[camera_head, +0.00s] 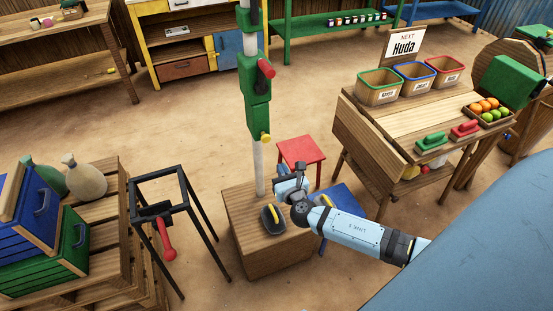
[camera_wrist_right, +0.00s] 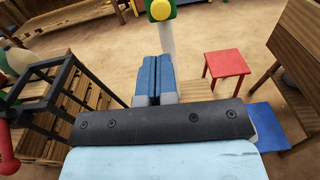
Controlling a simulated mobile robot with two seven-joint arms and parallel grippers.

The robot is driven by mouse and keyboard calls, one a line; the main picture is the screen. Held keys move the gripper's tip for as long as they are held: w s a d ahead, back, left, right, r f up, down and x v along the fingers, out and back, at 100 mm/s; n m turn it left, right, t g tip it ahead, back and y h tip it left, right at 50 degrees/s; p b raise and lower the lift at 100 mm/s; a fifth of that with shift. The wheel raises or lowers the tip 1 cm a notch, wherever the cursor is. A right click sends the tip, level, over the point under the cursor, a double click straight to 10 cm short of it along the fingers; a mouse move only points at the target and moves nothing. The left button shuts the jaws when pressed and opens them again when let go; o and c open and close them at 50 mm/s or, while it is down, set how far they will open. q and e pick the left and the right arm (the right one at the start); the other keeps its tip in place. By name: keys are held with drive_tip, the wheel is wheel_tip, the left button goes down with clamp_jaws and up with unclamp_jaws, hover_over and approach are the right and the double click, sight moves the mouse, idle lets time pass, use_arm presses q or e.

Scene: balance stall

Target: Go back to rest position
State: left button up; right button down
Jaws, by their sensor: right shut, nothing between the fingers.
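My right arm comes in from the right in the head view, and its gripper (camera_head: 284,184) is over the low wooden box, close to the green and white post (camera_head: 257,100). In the right wrist view the two blue fingers of the right gripper (camera_wrist_right: 155,72) lie side by side, shut, with nothing between them. They point toward the post, which rises just beyond their tips. My left gripper is not in view.
The wooden box (camera_head: 268,262) carries a dark item with a yellow part (camera_head: 270,217). A red stool (camera_head: 301,150) stands behind it, a black frame (camera_head: 165,190) to its left. A table (camera_head: 400,125) with several bins stands at right.

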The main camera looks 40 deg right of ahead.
drive_tip(key=s+a+r+m+g+y+p, duration=0.2)
drive_tip(key=s+a+m+g+y+p, duration=0.1)
drive_tip(key=s+a+m, duration=0.5)
drive_tip(key=s+a+r+m+g+y+p, duration=0.2)
drive_tip(key=s+a+m+p, duration=0.6)
drive_tip(key=s+m, duration=0.6)
drive_tip(key=a+m+g+y, duration=0.1)
drive_tip(key=m+y, duration=0.1)
drive_tip(key=m, duration=0.6)
drive_tip(key=shift+s+r+y, duration=0.3)
drive_tip(key=shift+y, duration=0.1)
